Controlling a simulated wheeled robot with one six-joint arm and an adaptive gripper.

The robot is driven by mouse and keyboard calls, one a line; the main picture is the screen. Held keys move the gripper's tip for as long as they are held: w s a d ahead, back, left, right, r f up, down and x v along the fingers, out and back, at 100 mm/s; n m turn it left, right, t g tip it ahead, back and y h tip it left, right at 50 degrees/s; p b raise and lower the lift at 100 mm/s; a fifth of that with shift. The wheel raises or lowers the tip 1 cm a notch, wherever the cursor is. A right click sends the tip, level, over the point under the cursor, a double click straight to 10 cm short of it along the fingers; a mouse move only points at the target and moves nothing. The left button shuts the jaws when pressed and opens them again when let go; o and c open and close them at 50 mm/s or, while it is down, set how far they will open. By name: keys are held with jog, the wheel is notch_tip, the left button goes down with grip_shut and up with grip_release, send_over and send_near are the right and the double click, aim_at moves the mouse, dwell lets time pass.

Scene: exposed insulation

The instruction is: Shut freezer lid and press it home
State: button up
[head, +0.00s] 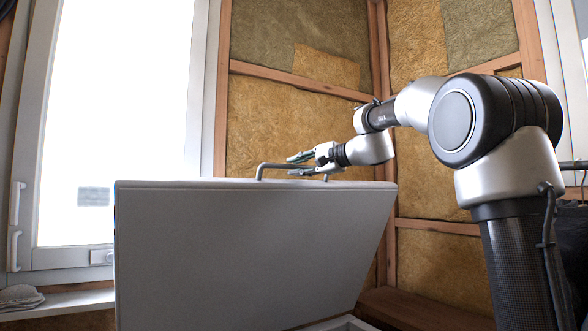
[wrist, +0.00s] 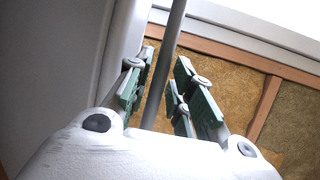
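The freezer lid (head: 245,255) is a large pale grey panel, raised and standing steeply in the head view. It fills the left side of the wrist view (wrist: 45,70). A grey bar handle (head: 262,168) is fixed along its upper edge. My gripper (head: 298,163) is at this handle, above the lid's top edge. In the wrist view the handle bar (wrist: 172,35) runs between my two green-padded fingers (wrist: 164,75). The fingers are apart, with a visible gap between the bar and the right finger. Contact with the left finger is unclear.
A sliver of the freezer body's white rim (head: 345,324) shows below the lid at the bottom. A bright window (head: 120,120) stands at the left, with a sill (head: 65,303) holding a grey cloth-like item (head: 20,298). Insulated stud walls (head: 300,115) are behind. A wooden ledge (head: 420,308) lies low right.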

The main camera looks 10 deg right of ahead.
jog(key=shift+x, duration=0.95)
grip_shut()
